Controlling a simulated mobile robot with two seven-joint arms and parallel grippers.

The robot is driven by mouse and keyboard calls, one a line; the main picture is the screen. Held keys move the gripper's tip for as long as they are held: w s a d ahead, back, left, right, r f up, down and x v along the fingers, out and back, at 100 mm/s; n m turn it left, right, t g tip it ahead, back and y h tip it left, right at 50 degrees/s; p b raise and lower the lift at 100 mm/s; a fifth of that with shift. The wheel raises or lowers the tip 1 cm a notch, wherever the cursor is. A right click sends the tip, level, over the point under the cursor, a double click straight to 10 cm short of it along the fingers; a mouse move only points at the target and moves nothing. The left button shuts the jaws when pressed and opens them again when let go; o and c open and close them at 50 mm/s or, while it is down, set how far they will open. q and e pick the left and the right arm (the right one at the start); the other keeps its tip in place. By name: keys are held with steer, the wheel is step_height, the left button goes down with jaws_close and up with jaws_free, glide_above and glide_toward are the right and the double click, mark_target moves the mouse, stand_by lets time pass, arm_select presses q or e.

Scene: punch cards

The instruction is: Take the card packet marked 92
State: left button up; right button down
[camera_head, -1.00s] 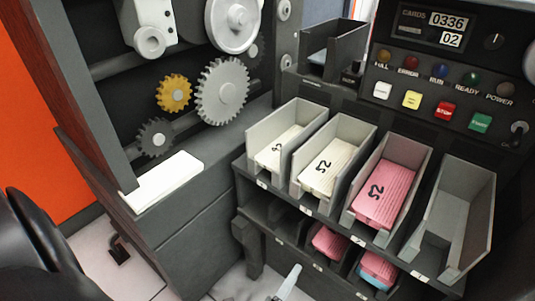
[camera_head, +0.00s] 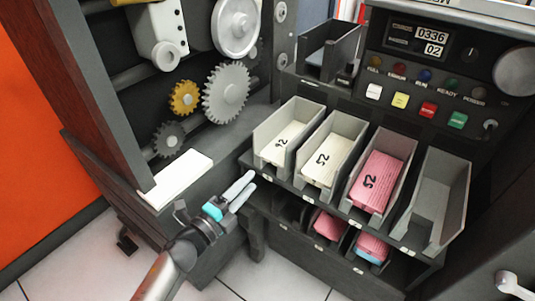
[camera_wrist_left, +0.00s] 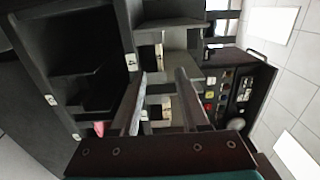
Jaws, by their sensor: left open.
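Three numbered card packets lie in open grey bins on the upper shelf. The leftmost cream packet (camera_head: 284,142), a second cream packet (camera_head: 322,160) and a pink packet (camera_head: 378,182) each carry a dark two-digit mark. The marks look like 52, but the leftmost one is too small to tell from 92. My left gripper (camera_head: 247,184) is open and empty, just left of and in front of the leftmost bin, apart from it. In the left wrist view its two fingers (camera_wrist_left: 162,82) stand apart, pointing toward the shelf. My right gripper is not in view.
The rightmost upper bin (camera_head: 440,200) is empty. Pink packets (camera_head: 329,225) lie in lower compartments. A control panel (camera_head: 430,85) with buttons stands behind. Gears (camera_head: 227,92) and a white block (camera_head: 178,178) are at the left. A pale handle-like piece (camera_head: 514,286) is at the lower right.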

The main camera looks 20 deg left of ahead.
mark_target(271, 161)
arm_select(q)
steer(key=b+x, duration=0.2)
steer(key=x, duration=0.9)
steer(key=shift+w+d+f, duration=0.15)
steer(key=shift+w, duration=0.05)
steer(key=shift+w+d+b, duration=0.2)
steer(key=shift+w+b, duration=0.2)
steer(key=shift+w, duration=0.2)
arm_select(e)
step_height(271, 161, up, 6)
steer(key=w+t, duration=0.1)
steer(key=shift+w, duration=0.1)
arm_select(q)
jaws_close()
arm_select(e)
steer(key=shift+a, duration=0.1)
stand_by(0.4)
